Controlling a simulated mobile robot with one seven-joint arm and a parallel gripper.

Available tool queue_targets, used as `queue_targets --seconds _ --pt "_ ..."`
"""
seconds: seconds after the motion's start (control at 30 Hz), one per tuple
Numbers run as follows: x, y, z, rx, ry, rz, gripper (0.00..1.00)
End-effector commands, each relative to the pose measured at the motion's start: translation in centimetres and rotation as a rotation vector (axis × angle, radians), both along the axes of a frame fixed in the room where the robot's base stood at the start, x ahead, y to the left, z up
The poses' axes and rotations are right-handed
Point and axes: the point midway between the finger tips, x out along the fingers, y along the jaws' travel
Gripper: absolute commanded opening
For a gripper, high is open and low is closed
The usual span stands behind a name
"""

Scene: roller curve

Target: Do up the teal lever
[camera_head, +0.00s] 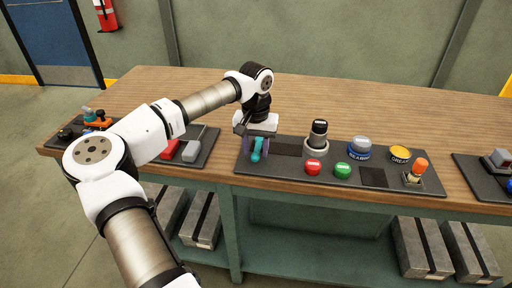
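The teal lever (256,153) stands at the left end of the middle dark panel (285,147) on the workbench. My gripper (257,147) points down over it from above. Its two purple fingers show apart, one on each side of the lever's upper part, and look open. The picture is too small to tell whether either finger touches the lever. The gripper body hides the lever's upper end and part of its mount.
The same panel carries a black knob (318,132), a red button (313,167), a green button (342,170), a blue-grey button (359,146), a yellow button (400,152) and an orange-topped switch (418,168). Other panels lie left and right. The wooden bench top (400,110) behind is clear.

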Motion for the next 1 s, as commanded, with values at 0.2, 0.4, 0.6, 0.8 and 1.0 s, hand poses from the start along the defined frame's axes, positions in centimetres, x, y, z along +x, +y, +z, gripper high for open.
queue_targets --seconds 0.2,0.4,0.6,0.8,1.0 --pt "-0.1 0.0 -0.1 -0.001 0.003 0.000 0.40" --pt "0.0 0.0 0.8 0.000 0.002 0.000 0.40" --pt "0.0 0.0 4.6 0.001 0.000 0.001 0.40" --pt "0.0 -0.1 9.3 0.000 0.000 0.000 0.40" --pt "0.0 0.0 12.5 -0.001 0.001 0.001 0.40"
